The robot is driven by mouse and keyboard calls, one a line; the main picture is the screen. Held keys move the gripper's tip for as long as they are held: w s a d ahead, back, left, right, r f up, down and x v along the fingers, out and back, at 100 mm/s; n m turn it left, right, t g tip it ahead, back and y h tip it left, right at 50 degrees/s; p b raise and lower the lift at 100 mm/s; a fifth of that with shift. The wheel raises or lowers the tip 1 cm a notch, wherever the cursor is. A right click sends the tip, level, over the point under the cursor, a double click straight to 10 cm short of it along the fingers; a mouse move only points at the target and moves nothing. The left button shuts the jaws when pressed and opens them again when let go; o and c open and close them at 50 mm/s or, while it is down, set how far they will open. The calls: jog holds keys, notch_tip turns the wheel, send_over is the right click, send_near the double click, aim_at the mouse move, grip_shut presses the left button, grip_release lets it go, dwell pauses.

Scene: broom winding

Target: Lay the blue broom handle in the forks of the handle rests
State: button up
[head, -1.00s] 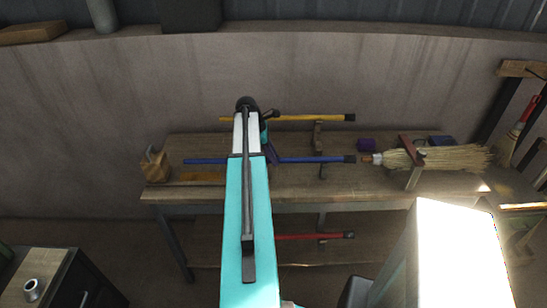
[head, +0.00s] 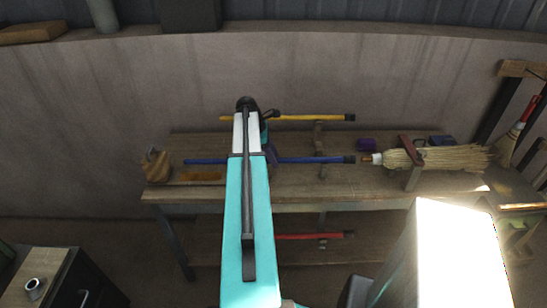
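The blue broom handle (head: 310,160) lies level across the workbench, its left end (head: 205,161) to the left of my arm and its dark-tipped right end near the straw broom head. My arm covers its middle. A wooden handle rest (head: 318,136) stands near its right part; I cannot tell whether the handle sits in its fork. No second rest shows clearly; my arm may hide it. My gripper (head: 271,156) is mostly hidden behind my arm, at the blue handle's middle. Its fingers are too small and covered to show whether they are closed on the handle.
A yellow handle (head: 310,117) lies behind the blue one, and a red handle (head: 305,237) is lower down. A wall is behind.

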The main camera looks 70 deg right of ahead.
jog(key=shift+w+r, duration=0.1)
dwell(0.3)
jog(key=shift+b+v, duration=0.35)
jog(key=shift+v, duration=0.5)
jog(key=b+v, duration=0.3)
jog(key=v, duration=0.8)
jog(key=shift+r, duration=0.4)
jog(key=shift+w+a, duration=0.1)
jog(key=shift+w, duration=0.05)
